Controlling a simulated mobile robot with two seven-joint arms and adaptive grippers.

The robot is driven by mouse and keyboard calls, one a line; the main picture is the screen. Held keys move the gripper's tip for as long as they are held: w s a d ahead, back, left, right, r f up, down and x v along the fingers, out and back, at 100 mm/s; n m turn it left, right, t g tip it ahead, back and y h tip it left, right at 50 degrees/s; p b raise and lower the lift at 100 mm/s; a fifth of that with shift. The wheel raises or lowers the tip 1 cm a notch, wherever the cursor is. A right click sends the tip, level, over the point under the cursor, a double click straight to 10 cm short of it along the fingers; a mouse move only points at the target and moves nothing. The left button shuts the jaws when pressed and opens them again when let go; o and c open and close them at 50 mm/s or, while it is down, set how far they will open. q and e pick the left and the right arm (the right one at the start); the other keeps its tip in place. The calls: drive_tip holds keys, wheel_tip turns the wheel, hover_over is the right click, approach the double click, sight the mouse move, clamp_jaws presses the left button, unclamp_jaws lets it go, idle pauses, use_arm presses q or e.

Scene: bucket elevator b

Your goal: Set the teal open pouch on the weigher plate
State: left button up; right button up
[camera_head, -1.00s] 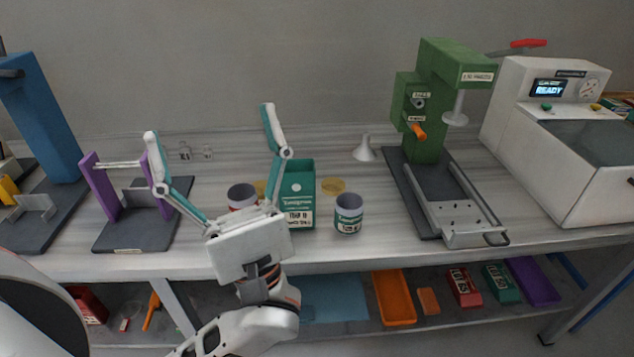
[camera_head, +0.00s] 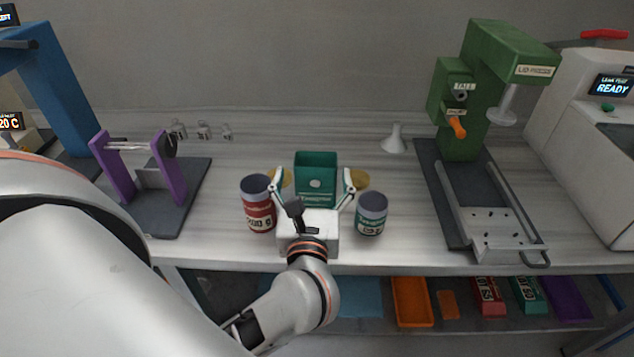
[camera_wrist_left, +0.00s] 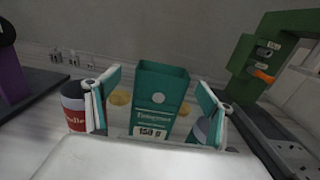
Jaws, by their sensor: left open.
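The teal open pouch (camera_head: 316,165) stands upright on the bench with its mouth up; its label faces me in the left wrist view (camera_wrist_left: 158,100). My left gripper (camera_head: 312,183) is open, with one finger at each side of the pouch. In the left wrist view there is a gap between each finger and the pouch, so it is not gripped. The gripper's white body hides the pouch's lower front in the head view. I cannot make out a weigher plate for sure. My right gripper is not in view.
A red can (camera_head: 257,207) and a teal-labelled can (camera_head: 370,215) stand close on either side of my gripper. A purple-framed stand (camera_head: 165,182) is left, a green press (camera_head: 463,110) right, a white funnel (camera_head: 394,140) behind. Bench between teal-labelled can and press is clear.

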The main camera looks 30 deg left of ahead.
sight(315, 171)
use_arm(q)
drive_tip(key=x, duration=0.3)
drive_tip(key=shift+w+p, duration=0.3)
drive_tip(key=shift+w, duration=0.1)
drive_tip(key=shift+w+a+f, duration=0.15)
drive_tip(key=shift+w+a, duration=0.2)
drive_tip(key=shift+w, duration=0.15)
drive_tip(key=c, duration=0.9)
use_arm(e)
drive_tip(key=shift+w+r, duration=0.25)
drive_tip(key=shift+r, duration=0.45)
